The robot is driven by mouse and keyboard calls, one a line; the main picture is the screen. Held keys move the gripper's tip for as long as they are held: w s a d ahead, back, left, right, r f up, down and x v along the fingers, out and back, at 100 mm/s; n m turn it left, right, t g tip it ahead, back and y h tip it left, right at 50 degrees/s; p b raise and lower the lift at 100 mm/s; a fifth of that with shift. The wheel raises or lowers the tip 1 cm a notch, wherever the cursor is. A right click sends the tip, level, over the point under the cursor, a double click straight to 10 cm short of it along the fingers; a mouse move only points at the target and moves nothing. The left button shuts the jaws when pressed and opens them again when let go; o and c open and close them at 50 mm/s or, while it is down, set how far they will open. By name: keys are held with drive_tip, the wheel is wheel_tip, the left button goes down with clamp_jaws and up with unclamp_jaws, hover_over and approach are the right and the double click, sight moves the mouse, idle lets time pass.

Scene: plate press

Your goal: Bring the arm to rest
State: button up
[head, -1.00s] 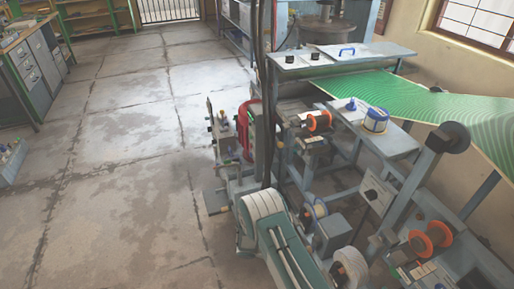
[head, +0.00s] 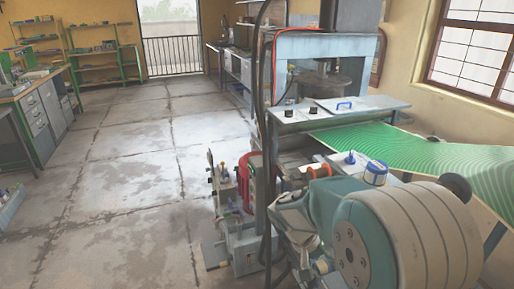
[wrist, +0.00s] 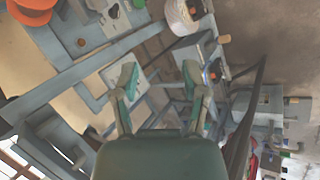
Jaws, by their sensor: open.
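My gripper (wrist: 161,80) shows in the wrist view with its two green fingers spread apart. Nothing is between them but the view of blue-grey frame bars and the floor beyond. In the head view my arm fills the lower right, with a large white and teal joint close to the camera. I cannot make out the fingertips clearly there. The arm hides much of the lower machine.
The blue-grey press (head: 340,116) stands right of centre with a green patterned sheet (head: 440,160) running right. The concrete floor (head: 120,180) at left is largely clear.

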drive_tip(key=s+a+r+n+t+y, duration=0.1)
drive_tip(key=s+r+t+y, duration=0.5)
drive_tip(key=s+r, duration=0.8)
drive_tip(key=s+t, duration=0.1)
drive_tip(key=s, duration=0.2)
drive_tip(key=shift+s+r+n+y, duration=0.25)
drive_tip(key=shift+r+n+y, duration=0.05)
drive_tip(key=shift+r, duration=0.1)
